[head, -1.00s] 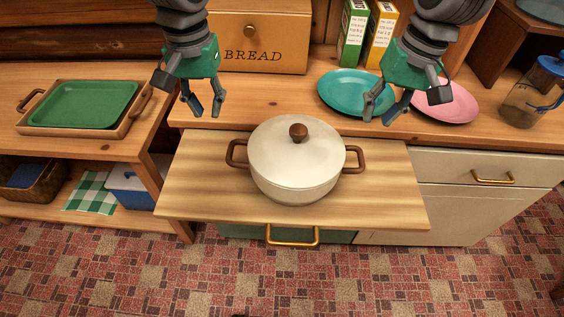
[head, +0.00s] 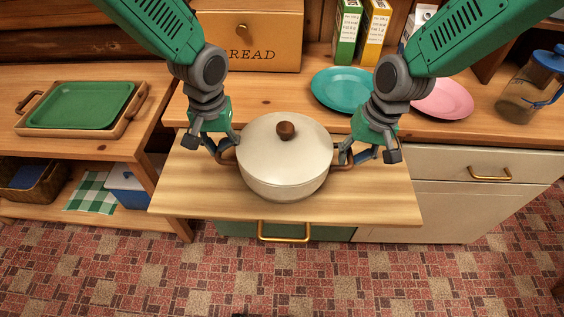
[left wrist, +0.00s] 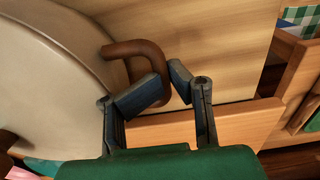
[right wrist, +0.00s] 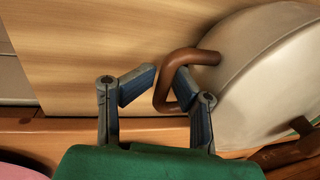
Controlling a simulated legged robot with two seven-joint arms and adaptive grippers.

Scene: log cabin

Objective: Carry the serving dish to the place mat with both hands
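The serving dish (head: 283,165), a cream lidded pot with a brown knob and two brown side handles, stands on the pulled-out wooden board (head: 370,205). My left gripper (head: 226,152) is down at its left handle. In the left wrist view the open fingers (left wrist: 165,78) straddle that handle (left wrist: 135,48). My right gripper (head: 350,157) is at the right handle. In the right wrist view its open fingers (right wrist: 166,76) lie on either side of the handle (right wrist: 192,54). Contact with the handles is hard to judge. I cannot identify a place mat.
A wooden tray (head: 72,130) with a green inset lies on the left shelf unit. A teal plate (head: 340,90), a pink plate (head: 443,98) and a glass jug (head: 530,85) stand on the counter behind, with a bread box (head: 247,30). The floor in front is clear.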

